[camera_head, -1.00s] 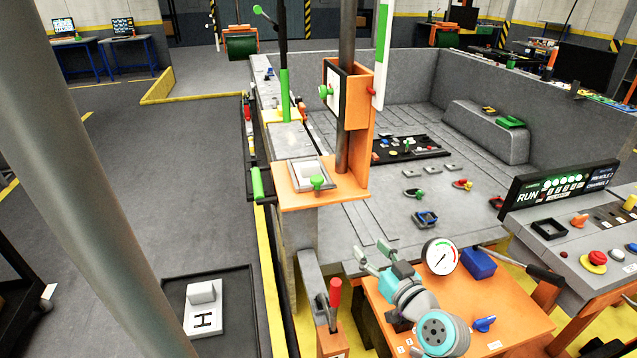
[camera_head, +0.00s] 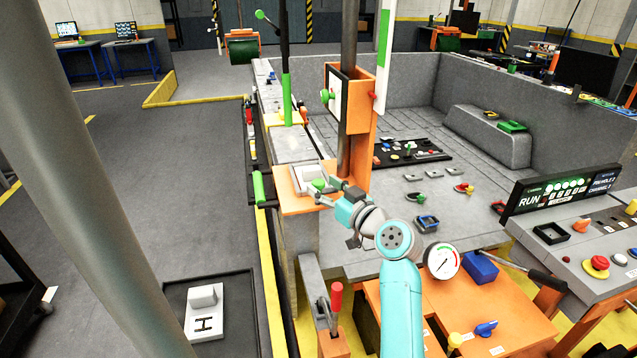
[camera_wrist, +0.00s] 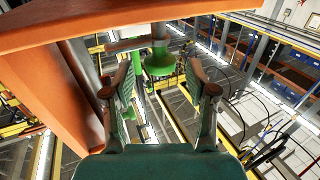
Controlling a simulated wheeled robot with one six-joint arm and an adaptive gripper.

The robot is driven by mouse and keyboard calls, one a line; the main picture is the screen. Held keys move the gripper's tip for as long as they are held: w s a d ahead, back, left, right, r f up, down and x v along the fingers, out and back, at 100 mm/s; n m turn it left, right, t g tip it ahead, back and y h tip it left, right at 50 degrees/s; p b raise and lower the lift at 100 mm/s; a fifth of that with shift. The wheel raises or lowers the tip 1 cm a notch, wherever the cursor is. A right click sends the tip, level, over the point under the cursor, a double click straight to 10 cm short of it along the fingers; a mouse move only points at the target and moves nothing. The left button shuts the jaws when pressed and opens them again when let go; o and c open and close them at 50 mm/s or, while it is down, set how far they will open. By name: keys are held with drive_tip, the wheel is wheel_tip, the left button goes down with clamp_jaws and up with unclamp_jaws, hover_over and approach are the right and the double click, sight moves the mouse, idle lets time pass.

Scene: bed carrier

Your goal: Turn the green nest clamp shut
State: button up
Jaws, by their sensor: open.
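The green nest clamp (camera_head: 319,185) stands at the front edge of a pale nest block (camera_head: 306,174) on the orange shelf (camera_head: 292,208). In the wrist view its green knob (camera_wrist: 160,63) shows ahead, between and slightly above the fingertips. My gripper (camera_head: 329,191) has come in from the right, close to the clamp. It is open and empty, with one finger on each side of the gap in the wrist view (camera_wrist: 158,92). I cannot tell whether a fingertip touches the clamp. My gripper partly covers the clamp's surroundings in the head view.
An orange bracket and steel column (camera_head: 352,130) rise right behind the shelf. A green-gripped lever (camera_head: 258,188) sits at its left edge. A red-handled lever (camera_head: 336,297) stands below, and a gauge (camera_head: 442,261) is on the orange bench.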

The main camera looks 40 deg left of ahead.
drive_tip(key=shift+x, duration=1.4)
clamp_jaws()
drive_tip(key=shift+g, duration=0.3)
drive_tip(key=n+g, duration=0.3)
drive_tip(key=g, duration=0.1)
drive_tip(key=shift+w+y, duration=0.1)
drive_tip(key=shift+y, duration=0.3)
drive_tip(key=shift+n+g+h, duration=0.2)
drive_tip(key=shift+n+g, duration=0.8)
drive_tip(key=shift+g, duration=0.55)
drive_tip(key=shift+n+g+h, duration=0.2)
drive_tip(key=shift+n+g, duration=0.8)
drive_tip(key=shift+g, duration=0.55)
drive_tip(key=shift+n+g, duration=0.3)
drive_tip(key=shift+g, duration=0.2)
unclamp_jaws()
